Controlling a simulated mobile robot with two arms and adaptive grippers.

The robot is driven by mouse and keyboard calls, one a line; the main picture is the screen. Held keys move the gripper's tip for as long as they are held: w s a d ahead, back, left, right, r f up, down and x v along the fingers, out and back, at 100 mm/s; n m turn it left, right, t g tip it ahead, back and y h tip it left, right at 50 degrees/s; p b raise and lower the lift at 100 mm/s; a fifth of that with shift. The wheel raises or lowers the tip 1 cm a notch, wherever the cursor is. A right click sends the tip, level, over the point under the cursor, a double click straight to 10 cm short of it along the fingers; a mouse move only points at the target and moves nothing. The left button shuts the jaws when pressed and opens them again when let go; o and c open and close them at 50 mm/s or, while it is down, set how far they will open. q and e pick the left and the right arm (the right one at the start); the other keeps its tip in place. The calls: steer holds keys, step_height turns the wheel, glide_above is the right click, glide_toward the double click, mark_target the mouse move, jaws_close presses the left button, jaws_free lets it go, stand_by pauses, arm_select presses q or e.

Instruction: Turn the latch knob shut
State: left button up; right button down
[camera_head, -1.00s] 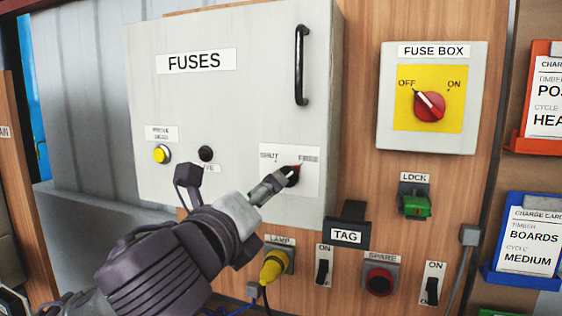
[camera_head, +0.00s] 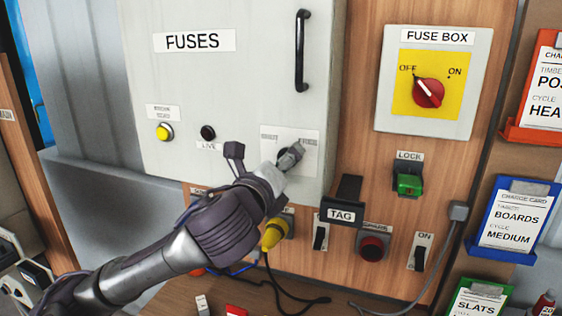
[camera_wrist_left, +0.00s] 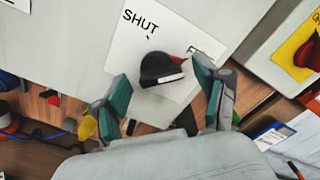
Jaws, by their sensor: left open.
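The latch knob (camera_wrist_left: 158,68) is dark and round, on a white plate (camera_wrist_left: 132,40) marked SHUT and, partly hidden, FREE. A red bit shows at its side toward the FREE word. The plate is on the grey FUSES door (camera_head: 220,90). In the head view my left gripper (camera_head: 291,157) is in front of the knob and hides most of it. In the left wrist view the gripper (camera_wrist_left: 165,92) is open, its teal-padded fingers to either side of and just short of the knob. I see no contact. My right gripper is not in view.
The door has a black handle (camera_head: 302,50), a yellow button (camera_head: 164,132) and a black LIVE button (camera_head: 208,132). To the right are the red FUSE BOX switch (camera_head: 428,92), a green LOCK (camera_head: 409,184) and a TAG holder (camera_head: 342,214). A yellow LAMP plug (camera_head: 273,233) with cable is below.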

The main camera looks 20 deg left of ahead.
arm_select(q)
steer(key=c, duration=1.2)
steer(key=shift+o, duration=0.2)
steer(key=shift+n, duration=0.3)
steer(key=shift+a+f+n+p, duration=0.15)
steer(key=shift+n+p, duration=1.25)
steer(key=shift+n, duration=2.9)
steer(key=shift+a+n+p, duration=0.1)
steer(key=shift+n+p, duration=1.3)
steer(key=shift+n, duration=2.9)
